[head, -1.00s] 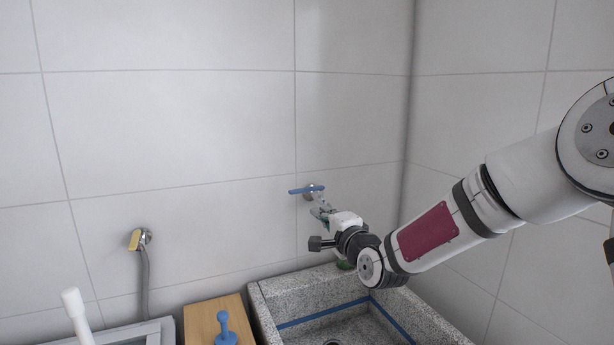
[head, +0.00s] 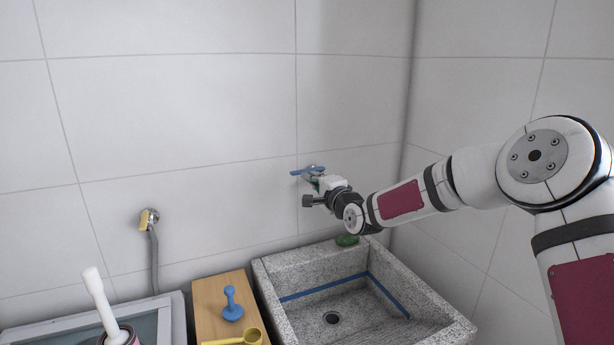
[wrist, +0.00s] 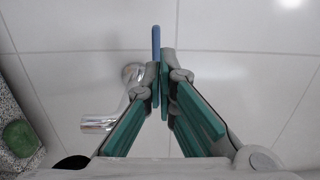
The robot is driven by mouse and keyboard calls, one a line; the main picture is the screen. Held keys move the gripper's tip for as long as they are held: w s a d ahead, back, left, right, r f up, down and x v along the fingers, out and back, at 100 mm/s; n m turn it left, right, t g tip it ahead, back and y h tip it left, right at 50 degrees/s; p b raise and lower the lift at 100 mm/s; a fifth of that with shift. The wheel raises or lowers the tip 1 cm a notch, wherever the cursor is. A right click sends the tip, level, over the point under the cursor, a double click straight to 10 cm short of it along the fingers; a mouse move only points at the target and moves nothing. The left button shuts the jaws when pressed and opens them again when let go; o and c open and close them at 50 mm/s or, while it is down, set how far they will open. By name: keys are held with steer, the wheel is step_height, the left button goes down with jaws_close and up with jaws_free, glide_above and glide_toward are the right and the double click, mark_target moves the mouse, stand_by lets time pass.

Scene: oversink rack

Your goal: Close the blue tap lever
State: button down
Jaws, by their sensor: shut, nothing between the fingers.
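The blue tap lever (head: 306,171) sits on the wall tap above the sink and points sideways to the left along the wall in the head view. In the wrist view the lever (wrist: 156,42) shows as a thin upright blue strip just past my fingertips. The chrome tap spout (wrist: 97,122) shows left of my fingers there. My gripper (wrist: 160,72) is shut and empty, its green-padded fingertips together. In the head view my gripper (head: 315,184) is right below the lever and hides most of the tap body. I cannot tell whether the tips touch the lever.
The stone sink (head: 276,300) with a blue stripe is below; a green item (head: 347,240) lies on its back rim. Left are a wooden board (head: 207,310) with a blue plunger-like piece (head: 231,305), a yellow scoop (head: 250,337) and a yellow-handled wall valve (head: 147,217). The wall is close behind.

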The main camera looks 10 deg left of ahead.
mark_target(302, 172)
steer(key=shift+x, duration=1.55)
steer(key=shift+w, duration=0.1)
steer(key=shift+w+a+f+b, duration=0.1)
steer(key=shift+w+a+b, duration=0.2)
steer(key=shift+b, duration=0.5)
steer(key=shift+a+r, duration=0.1)
steer(key=shift+r, duration=0.2)
steer(key=shift+s, duration=0.1)
